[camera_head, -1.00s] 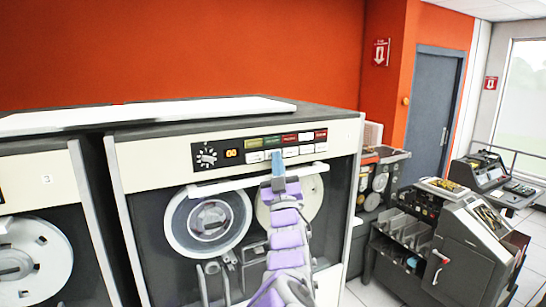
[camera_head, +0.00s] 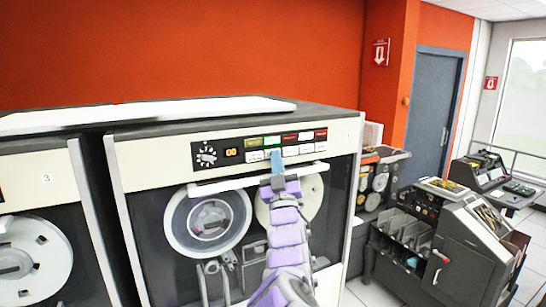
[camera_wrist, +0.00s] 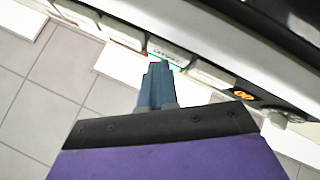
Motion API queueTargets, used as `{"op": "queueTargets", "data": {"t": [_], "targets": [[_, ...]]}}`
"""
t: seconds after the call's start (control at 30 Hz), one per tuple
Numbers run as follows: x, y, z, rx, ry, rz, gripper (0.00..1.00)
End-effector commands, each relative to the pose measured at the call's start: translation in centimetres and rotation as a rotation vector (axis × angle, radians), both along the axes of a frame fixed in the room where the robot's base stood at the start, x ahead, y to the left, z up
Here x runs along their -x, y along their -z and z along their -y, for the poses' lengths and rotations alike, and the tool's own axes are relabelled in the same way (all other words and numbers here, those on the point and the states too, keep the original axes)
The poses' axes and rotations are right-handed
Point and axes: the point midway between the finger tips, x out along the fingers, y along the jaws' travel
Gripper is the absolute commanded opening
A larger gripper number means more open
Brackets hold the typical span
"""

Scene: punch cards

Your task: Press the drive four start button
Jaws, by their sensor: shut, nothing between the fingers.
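The tape drive (camera_head: 135,172) stands in the middle of the head view, with a black control panel (camera_head: 205,154), an orange 00 display (camera_head: 231,153) and a row of coloured labels above white buttons (camera_head: 307,149). My gripper (camera_head: 276,157) is shut and empty, its blue fingertips at the button under the bright green label (camera_head: 272,141). In the wrist view, the fingertips (camera_wrist: 157,66) are at the lower edge of a white button (camera_wrist: 170,53) with a green-lit edge. They look touching or nearly so. The button's lettering is too small to read.
A white ledge (camera_head: 225,185) runs just below the buttons. Tape reels (camera_head: 185,235) sit beneath it. Another drive (camera_head: 40,170) stands close on the left. Card machines (camera_head: 455,250) stand on the right, with tiled floor between.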

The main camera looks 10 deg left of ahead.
Motion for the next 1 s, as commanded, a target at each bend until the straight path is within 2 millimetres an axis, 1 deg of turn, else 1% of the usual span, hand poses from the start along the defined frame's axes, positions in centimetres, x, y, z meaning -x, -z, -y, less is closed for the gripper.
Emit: {"op": "queueTargets", "data": {"t": [0.1, 0.3, 0.67, 0.9, 1.0], "targets": [[0.4, 0.4, 0.4, 0.002, 0.003, -0.002, 0.00], [1.3, 0.2, 0.9, 0.001, 0.001, 0.000, 0.00], [1.5, 0.1, 1.0, 0.001, 0.001, 0.000, 0.00], [3.1, 0.4, 2.2, 0.001, 0.003, -0.001, 0.00], [3.9, 0.3, 2.6, 0.002, 0.002, 0.002, 0.00]]}}
